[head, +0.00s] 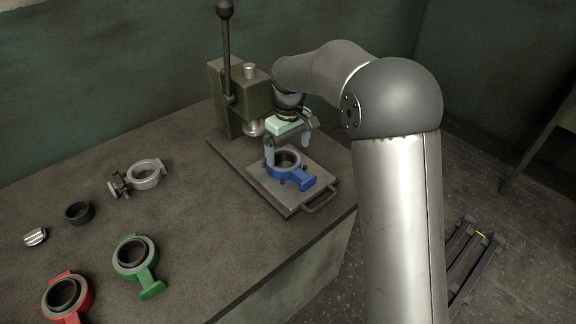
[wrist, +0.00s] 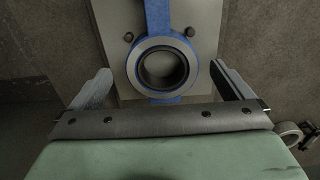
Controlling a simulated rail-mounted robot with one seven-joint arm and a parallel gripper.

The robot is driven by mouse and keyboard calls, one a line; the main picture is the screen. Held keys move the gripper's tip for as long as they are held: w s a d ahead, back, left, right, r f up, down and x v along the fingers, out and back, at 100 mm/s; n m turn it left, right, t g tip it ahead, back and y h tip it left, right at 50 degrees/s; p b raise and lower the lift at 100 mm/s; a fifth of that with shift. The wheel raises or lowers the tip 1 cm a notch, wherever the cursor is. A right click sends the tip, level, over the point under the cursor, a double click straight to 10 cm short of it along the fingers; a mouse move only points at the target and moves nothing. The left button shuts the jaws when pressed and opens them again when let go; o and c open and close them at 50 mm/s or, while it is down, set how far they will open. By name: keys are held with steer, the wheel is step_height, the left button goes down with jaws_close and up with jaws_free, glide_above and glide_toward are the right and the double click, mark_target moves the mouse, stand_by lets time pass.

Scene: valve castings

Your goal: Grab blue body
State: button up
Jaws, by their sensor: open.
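The blue body (head: 308,183) is a valve casting with a grey ring around a round bore and a blue arm. It lies on a metal plate (head: 284,203) under the press. In the wrist view the blue body (wrist: 155,20) is ahead of the fingers, its grey ring near the picture's middle. My gripper (head: 287,145) is open above the plate, its fingers apart and pointing down. In the wrist view my gripper (wrist: 165,85) has one finger to each side of the ring, with nothing held. I cannot tell the exact height gap.
A green lever press (head: 240,100) stands right behind the plate. A red body (head: 78,292), a green body (head: 150,288), a grey casting (head: 146,174), a black ring (head: 79,212) and a small silver part (head: 35,237) lie on the table's left. The table between is clear.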

mark_target(288, 160)
steer(key=shift+a+f+p, duration=0.1)
steer(key=shift+f+p, duration=0.4)
steer(key=shift+f, duration=2.2)
steer(key=c, duration=1.8)
steer(key=shift+w+r, duration=0.1)
steer(key=shift+r, duration=0.05)
steer(key=shift+c, duration=0.6)
steer(key=shift+r, duration=0.15)
